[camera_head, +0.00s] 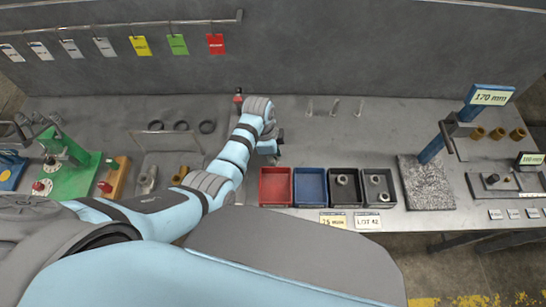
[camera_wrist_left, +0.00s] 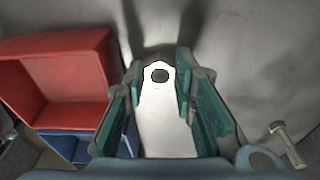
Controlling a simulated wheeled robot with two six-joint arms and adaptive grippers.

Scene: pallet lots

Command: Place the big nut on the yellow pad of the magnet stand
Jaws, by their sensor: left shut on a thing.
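My left gripper (camera_head: 279,140) is over the middle of the bench, behind the coloured bins. In the left wrist view the left gripper (camera_wrist_left: 160,85) has its teal-padded fingers shut on a bright pale piece with a dark round hole (camera_wrist_left: 155,105). The far edge of that piece is angular; I cannot tell for sure that it is the big nut. Ring-like metal parts lie in the black bins, one of them a metal ring (camera_head: 384,197). I cannot make out the magnet stand's yellow pad with certainty. My right gripper is not in view.
A red bin (camera_head: 264,199), a blue bin (camera_head: 299,201) and two black bins stand in a row along the front edge. A speckled plate (camera_head: 429,205) and a blue post are at the right. A green fixture (camera_head: 75,178) is at the left. The bench behind the bins is mostly clear.

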